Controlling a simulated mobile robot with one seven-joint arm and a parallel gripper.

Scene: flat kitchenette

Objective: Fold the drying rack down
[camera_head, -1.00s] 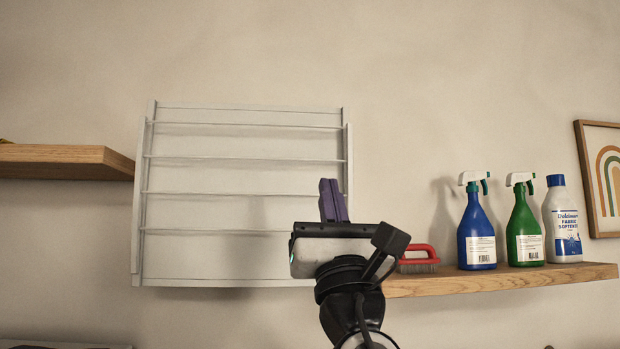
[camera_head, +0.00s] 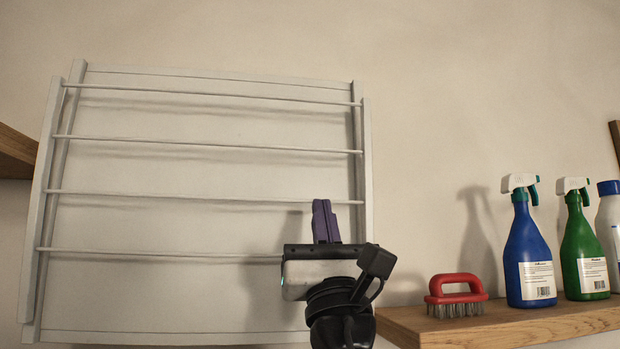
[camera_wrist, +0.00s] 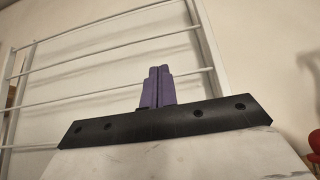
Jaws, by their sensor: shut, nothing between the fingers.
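The white drying rack (camera_head: 205,193) is on the wall at the left of the head view. Its frame with several horizontal bars stands nearly upright, close to its back panel, with its top edge leaning slightly off it. In the wrist view the rack's bars (camera_wrist: 100,65) fill the left and middle, and its right side post (camera_wrist: 205,50) rises right of the fingers. My gripper (camera_head: 325,221) is in front of the rack's lower right part, its purple fingers shut and empty, pointing up. The fingers also show in the wrist view (camera_wrist: 157,87). My gripper hides part of the lower right of the rack.
A wooden shelf (camera_head: 520,326) at the right holds a red brush (camera_head: 456,296), a blue spray bottle (camera_head: 530,245), a green spray bottle (camera_head: 583,245) and a white bottle (camera_head: 609,220). Another wooden shelf (camera_head: 15,152) is at the far left. The wall above is clear.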

